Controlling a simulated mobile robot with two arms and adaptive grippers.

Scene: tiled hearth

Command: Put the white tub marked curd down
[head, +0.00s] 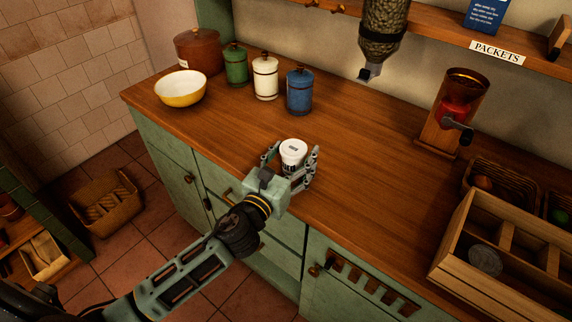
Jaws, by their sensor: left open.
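The white tub (293,153) stands upright on the wooden counter, near its front edge. It has a white lid with a small dark mark that is too small to read. My left gripper (291,164) is open, with its fingers on either side of the tub. I cannot tell whether the fingers touch it. The tub's lower front is partly hidden by the gripper. My right gripper is not in view.
A yellow bowl (181,91), a brown pot (198,52) and green, white and blue canisters (300,92) stand at the back left. A red grinder (456,108) and a wooden divided crate (468,225) are at the right. The counter (370,180) right of the tub is clear.

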